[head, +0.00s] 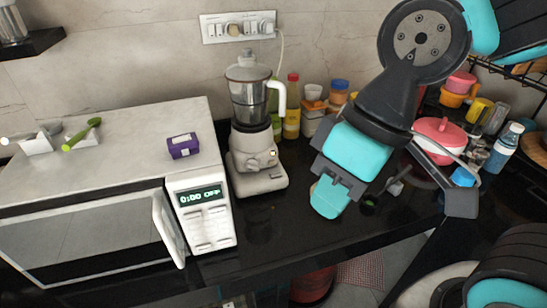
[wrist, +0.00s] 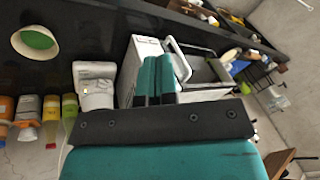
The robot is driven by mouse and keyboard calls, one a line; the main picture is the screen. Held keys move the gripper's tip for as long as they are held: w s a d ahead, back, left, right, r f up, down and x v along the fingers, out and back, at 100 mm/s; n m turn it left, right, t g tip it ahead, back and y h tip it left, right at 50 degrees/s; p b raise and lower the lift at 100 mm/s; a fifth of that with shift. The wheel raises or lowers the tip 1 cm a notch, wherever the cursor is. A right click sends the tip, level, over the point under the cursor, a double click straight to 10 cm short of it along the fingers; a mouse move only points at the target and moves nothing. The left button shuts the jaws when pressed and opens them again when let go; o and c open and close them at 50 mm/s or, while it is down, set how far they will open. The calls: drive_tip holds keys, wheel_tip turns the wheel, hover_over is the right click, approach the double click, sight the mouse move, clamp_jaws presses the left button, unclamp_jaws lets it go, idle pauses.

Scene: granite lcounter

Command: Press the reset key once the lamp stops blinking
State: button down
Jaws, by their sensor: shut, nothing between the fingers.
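A white microwave (head: 203,215) stands on the black counter, with a lit display (head: 200,196) that seems to read "0:00 OFF". Pale keys (head: 209,230) sit below the display; their labels are too small to read, so I cannot tell which is the reset key. I cannot pick out a separate lamp. My gripper (head: 328,199) is shut and empty over the counter, right of the microwave and blender, apart from the keys. In the wrist view my teal fingers (wrist: 157,80) are together, partly covering the white microwave (wrist: 143,55).
A blender (head: 252,125) stands between the microwave and my gripper. A purple box (head: 183,146) and a green-handled utensil (head: 85,134) lie on the microwave top. Bottles and jars line the wall. A red pot (head: 438,135) is at right. The wrist view shows a green-lined bowl (wrist: 36,40).

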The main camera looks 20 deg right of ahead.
sight(272, 163)
drive_tip(key=w+d+f+m+t+b, duration=0.1)
drive_tip(key=w+f+m+t+b, duration=0.2)
drive_tip(key=w+f+m, duration=0.3)
drive_tip(key=w+d+f+m+t+b, duration=0.1)
drive_tip(key=w+f+m+t+b, duration=0.2)
drive_tip(key=w+f+m, duration=0.3)
drive_tip(key=w+d+f+m+t+b, duration=0.2)
drive_tip(key=w+f+m+t+b, duration=0.1)
drive_tip(key=w+f, duration=0.9)
drive_tip(key=shift+w+f+m+b, duration=0.2)
drive_tip(key=shift+f+m+b, duration=0.15)
drive_tip(key=shift+f+m, duration=0.35)
drive_tip(key=shift+w+f+m+b, duration=0.15)
drive_tip(key=shift+f+m+b, duration=0.2)
drive_tip(key=shift+f+m, duration=0.3)
drive_tip(key=shift+d+r, duration=0.1)
drive_tip(key=shift+w, duration=0.15)
drive_tip(key=shift+w+p, duration=0.55)
drive_tip(key=shift+w, duration=3.75)
drive_tip(key=shift+w, duration=0.1)
drive_tip(key=shift+w, duration=0.3)
